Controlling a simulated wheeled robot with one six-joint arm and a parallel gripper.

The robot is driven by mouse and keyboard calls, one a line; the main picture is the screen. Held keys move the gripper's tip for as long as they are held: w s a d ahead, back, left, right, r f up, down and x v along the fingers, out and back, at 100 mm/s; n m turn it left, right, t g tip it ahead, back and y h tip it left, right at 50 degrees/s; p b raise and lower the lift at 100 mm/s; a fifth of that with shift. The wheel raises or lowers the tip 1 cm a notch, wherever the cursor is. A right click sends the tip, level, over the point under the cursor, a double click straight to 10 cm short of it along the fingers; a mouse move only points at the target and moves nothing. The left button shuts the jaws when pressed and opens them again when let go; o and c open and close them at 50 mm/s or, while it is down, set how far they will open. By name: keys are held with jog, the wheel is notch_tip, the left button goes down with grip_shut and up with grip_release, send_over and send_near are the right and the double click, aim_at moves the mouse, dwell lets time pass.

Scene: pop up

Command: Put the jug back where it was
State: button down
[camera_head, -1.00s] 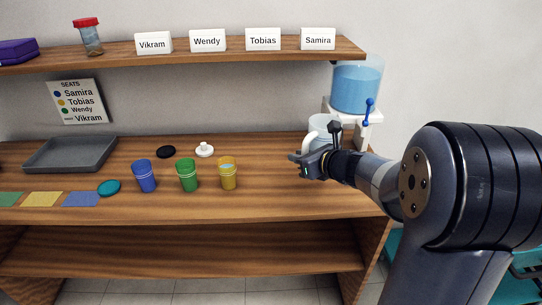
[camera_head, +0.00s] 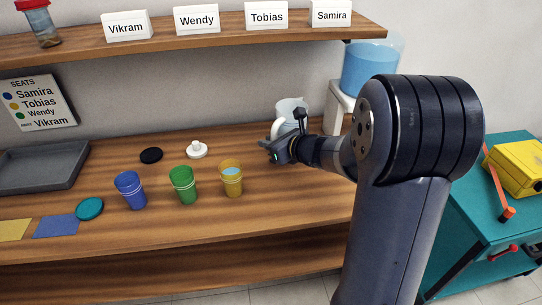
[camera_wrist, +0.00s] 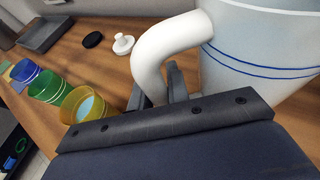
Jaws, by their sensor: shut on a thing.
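The jug (camera_head: 291,112) is a clear vessel with a white handle. It stands out in the wrist view (camera_wrist: 262,50) with blue lines around its wall. My gripper (camera_head: 274,146) is shut on the jug's handle, and its dark fingers flank the handle in the wrist view (camera_wrist: 162,88). My gripper and arm hide the jug's lower part, so I cannot tell whether it touches the table. The water dispenser (camera_head: 369,68), with a blue tank on a white stand, is just right of the jug, partly behind my arm.
A yellow cup (camera_head: 231,182) holding water, a green cup (camera_head: 184,186) and a blue cup (camera_head: 131,191) stand left of my gripper. Black (camera_head: 151,155) and white (camera_head: 197,150) lids lie behind them. A name-card shelf (camera_head: 200,42) hangs above. A teal cart (camera_head: 490,215) stands right.

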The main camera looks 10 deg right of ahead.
jog(key=shift+f+b, duration=0.4)
jog(key=shift+f, duration=1.65)
jog(key=shift+f, duration=0.15)
jog(key=c, duration=1.4)
grip_release()
jog(key=shift+o, duration=0.2)
jog(key=shift+r, duration=0.2)
jog(key=v, duration=1.2)
jog(key=shift+f, duration=0.1)
